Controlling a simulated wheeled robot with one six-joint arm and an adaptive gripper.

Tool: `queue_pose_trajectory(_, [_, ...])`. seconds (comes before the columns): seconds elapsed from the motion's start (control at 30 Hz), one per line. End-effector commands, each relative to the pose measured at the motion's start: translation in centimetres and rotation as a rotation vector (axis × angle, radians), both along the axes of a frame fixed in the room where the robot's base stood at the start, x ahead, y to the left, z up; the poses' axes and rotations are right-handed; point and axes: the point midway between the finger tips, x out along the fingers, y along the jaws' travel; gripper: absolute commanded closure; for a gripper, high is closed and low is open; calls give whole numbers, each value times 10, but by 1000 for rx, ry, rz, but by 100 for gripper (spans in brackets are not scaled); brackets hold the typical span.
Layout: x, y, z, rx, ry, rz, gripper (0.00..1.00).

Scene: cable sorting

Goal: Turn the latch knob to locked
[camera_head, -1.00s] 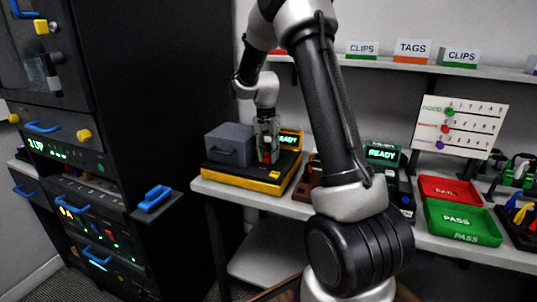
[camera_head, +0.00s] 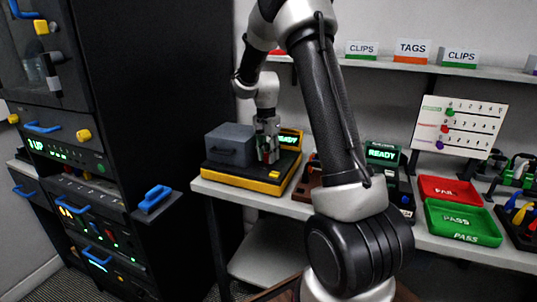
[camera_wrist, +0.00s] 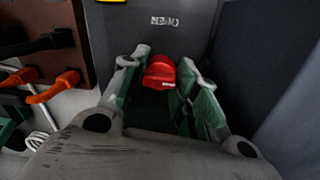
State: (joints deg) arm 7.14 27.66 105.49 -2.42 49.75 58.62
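In the wrist view a red knob (camera_wrist: 158,73) sits on a dark grey surface, between the tips of my gripper (camera_wrist: 160,78). The green-padded fingers stand apart on either side of it, with dark space between them; any contact with the knob is unclear. In the head view my gripper (camera_head: 268,154) points down over the black-and-yellow device (camera_head: 243,172) on the bench, beside its grey box (camera_head: 230,145). The knob is hard to make out there. No locked marking is readable.
A green READY display (camera_head: 290,138) stands behind my gripper. A brown block (camera_wrist: 65,40) with black and orange levers lies left in the wrist view. Red (camera_head: 449,181) and green trays (camera_head: 463,235) are farther right. A black cabinet (camera_head: 190,90) stands left.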

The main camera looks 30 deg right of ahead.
Motion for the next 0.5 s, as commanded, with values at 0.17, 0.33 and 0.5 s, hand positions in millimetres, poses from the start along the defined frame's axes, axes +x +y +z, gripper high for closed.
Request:
queue_pose_trajectory(0.17, [1, 0, 0, 0, -1, 0, 48])
queue_pose_trajectory(0.33, [0, 0, 0, 0, -1, 1, 48])
queue_pose_trajectory(0.5, [0, 0, 0, 1, -1, 2, 48])
